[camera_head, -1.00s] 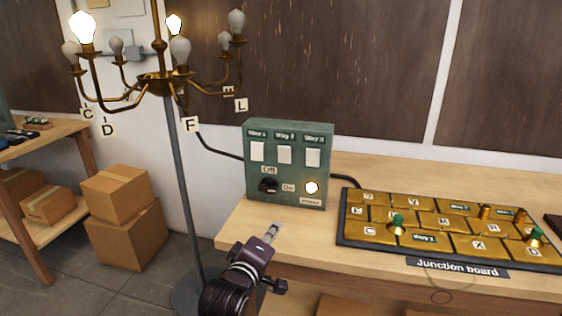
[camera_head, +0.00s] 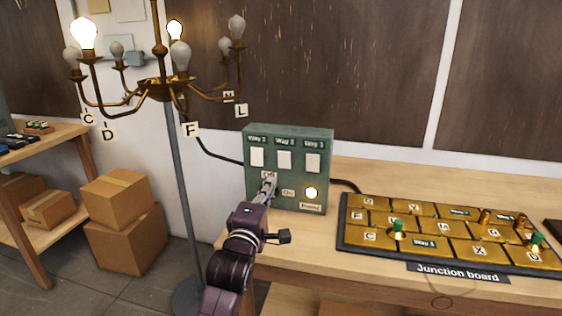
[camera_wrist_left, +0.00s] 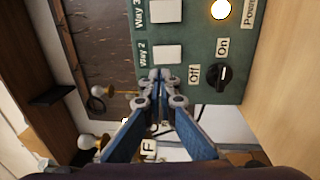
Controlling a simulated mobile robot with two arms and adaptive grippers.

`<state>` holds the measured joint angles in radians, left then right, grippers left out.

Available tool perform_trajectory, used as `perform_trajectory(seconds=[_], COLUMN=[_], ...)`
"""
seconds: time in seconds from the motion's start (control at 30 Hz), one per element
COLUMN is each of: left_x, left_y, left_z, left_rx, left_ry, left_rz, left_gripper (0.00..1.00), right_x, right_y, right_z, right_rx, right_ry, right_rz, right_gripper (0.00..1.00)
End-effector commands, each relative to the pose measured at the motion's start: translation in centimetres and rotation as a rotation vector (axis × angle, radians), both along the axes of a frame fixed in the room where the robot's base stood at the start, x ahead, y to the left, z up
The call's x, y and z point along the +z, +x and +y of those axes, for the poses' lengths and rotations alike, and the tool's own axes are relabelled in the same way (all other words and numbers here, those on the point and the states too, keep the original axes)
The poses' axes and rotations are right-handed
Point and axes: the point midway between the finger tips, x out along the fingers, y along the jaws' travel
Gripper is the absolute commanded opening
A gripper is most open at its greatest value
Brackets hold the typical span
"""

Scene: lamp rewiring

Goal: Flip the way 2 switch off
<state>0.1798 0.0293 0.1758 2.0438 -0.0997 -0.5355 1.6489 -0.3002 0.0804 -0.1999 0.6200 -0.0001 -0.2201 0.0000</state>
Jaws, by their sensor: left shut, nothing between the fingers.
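The green switch box (camera_head: 325,172) stands on the bench with three white rocker switches in a row. The way 2 switch (camera_head: 284,160) is the middle one; it also shows in the left wrist view (camera_wrist_left: 167,55). I cannot tell which way it is tipped. My left gripper (camera_head: 268,181) is shut and empty, in front of the box's lower left, below the switches. In the left wrist view its fingertips (camera_wrist_left: 160,76) lie just below the way 2 switch and cover the way 1 switch's place. Contact is not clear. My right gripper is out of view.
The black Off/On knob (camera_wrist_left: 217,75) and the lit power lamp (camera_head: 311,192) are low on the box. The junction board (camera_head: 375,238) lies to the right. The chandelier (camera_head: 155,88) at left has two lit bulbs. Cartons (camera_head: 125,235) stand on the floor.

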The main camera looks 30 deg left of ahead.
Motion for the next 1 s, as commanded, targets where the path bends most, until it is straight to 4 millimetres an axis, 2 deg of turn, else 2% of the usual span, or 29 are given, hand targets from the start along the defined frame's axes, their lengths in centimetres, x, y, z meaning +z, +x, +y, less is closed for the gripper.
perform_trajectory(seconds=[0.3, 0.5, 0.7, 1.0], left_x=[1.1, 1.4, 1.5, 1.5], left_y=[6.1, 9.1, 10.9, 11.3], left_z=[1.5, 2.2, 2.6, 2.7], left_rx=[0.000, 0.000, 0.000, 0.000], left_ry=[0.004, 0.004, 0.002, 0.002], left_rz=[0.000, 0.000, -0.001, 0.000], left_gripper=[0.00, 0.00, 0.00, 0.00], right_x=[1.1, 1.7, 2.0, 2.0], right_y=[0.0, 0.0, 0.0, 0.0], right_z=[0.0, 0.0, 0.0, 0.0], right_rx=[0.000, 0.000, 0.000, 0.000], right_ry=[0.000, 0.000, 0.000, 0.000], right_rz=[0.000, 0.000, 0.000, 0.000], right_gripper=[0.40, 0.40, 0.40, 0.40])
